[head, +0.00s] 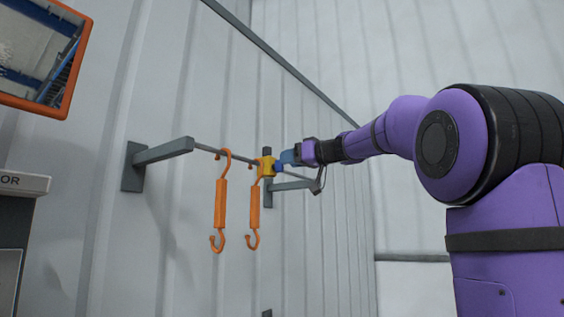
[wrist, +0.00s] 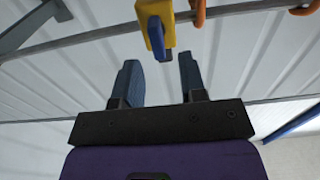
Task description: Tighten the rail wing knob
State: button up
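The rail wing knob (wrist: 155,36) is blue and sits on a yellow clamp block (wrist: 152,12) on the grey rail. In the head view the yellow block (head: 266,166) is at the rail's far end, with the blue knob (head: 278,168) at its right. My gripper (wrist: 158,60) is open, with one blue finger on each side of a gap. The knob's near end shows between the fingertips, nearer the right one. I see no contact. In the head view my gripper (head: 289,157) is right beside the block and partly hides that area.
Two orange hooks hang from the rail left of the block, a nearer hook (head: 220,202) and a farther hook (head: 254,212) close to the block. A grey wall bracket (head: 160,151) holds the rail. An orange-framed panel (head: 70,80) is at upper left.

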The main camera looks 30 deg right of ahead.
aim_at(279, 166)
jog(key=shift+x, duration=1.65)
grip_shut()
jog(key=m, duration=0.7)
jog(key=d+f+m, duration=0.1)
jog(key=m, duration=0.6)
jog(key=f+m, duration=0.1)
jog(key=m, duration=0.7)
jog(key=shift+w+d, duration=0.15)
jog(key=shift+w, duration=0.1)
jog(key=shift+m, duration=0.4)
